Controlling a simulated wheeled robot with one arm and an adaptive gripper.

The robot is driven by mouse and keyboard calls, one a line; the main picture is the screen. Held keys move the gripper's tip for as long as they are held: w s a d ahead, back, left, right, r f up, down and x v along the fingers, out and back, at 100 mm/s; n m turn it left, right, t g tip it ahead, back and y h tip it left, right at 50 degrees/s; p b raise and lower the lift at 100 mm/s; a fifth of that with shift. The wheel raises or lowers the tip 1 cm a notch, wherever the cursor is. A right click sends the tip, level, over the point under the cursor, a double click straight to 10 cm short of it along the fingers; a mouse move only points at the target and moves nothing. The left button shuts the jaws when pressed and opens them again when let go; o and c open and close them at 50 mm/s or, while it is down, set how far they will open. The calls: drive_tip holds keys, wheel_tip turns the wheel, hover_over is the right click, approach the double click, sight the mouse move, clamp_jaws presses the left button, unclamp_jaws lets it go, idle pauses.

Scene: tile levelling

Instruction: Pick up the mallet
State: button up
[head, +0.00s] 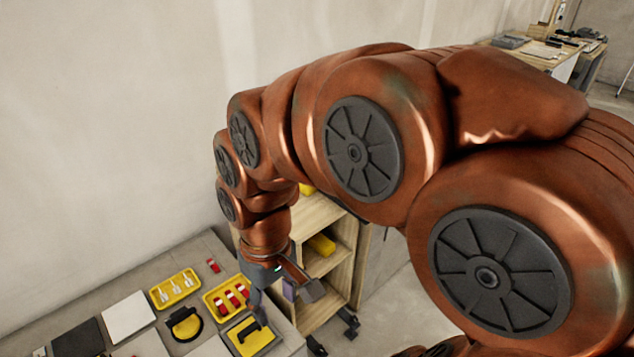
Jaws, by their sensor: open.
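My gripper (283,298) hangs from my copper arm over the right part of the grey worktop. Its dark fingers are spread apart. A small purplish piece (289,289) shows between the fingers; I cannot tell whether it is part of the gripper or a separate thing. I cannot make out the mallet with certainty in the head view. My gripper and arm hide part of the worktop's right edge and what lies behind them.
The worktop holds a yellow tray of white pieces (175,289), a yellow tray of red pieces (240,290), a yellow-black round tool (185,325), a yellow tool with black handle (251,338) and several tiles (127,316). A wooden shelf cart (343,262) stands behind my gripper.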

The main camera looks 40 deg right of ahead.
drive_tip(key=w+d+f+t+b, duration=0.1)
drive_tip(key=w+d+t+b, duration=0.2)
drive_tip(key=w+d, duration=1.15)
drive_tip(key=w+d+f+b, duration=0.1)
drive_tip(key=w+d, duration=0.1)
drive_tip(key=d, duration=0.5)
drive_tip(key=w+d+f+t+b, duration=0.1)
drive_tip(key=d, duration=0.6)
drive_tip(key=w+d+f+t+b, duration=0.1)
drive_tip(key=w+d, duration=0.1)
drive_tip(key=d, duration=0.5)
drive_tip(key=shift+w+d+f+m+h, duration=0.1)
drive_tip(key=shift+w+f+m+h, duration=0.2)
drive_tip(key=shift+f+m, duration=0.1)
drive_tip(key=shift+d+f, duration=0.15)
drive_tip(key=shift+d, duration=0.1)
drive_tip(key=shift+w+f, duration=0.15)
drive_tip(key=shift+f, duration=0.1)
drive_tip(key=shift+w+p+x, duration=0.2)
drive_tip(key=shift+p+x, duration=0.7)
drive_tip(key=shift+x, duration=2.3)
drive_tip(key=shift+w+d+f, duration=0.1)
drive_tip(key=shift+d, duration=0.05)
drive_tip(key=shift+f+b, duration=0.25)
drive_tip(key=shift+b, duration=0.2)
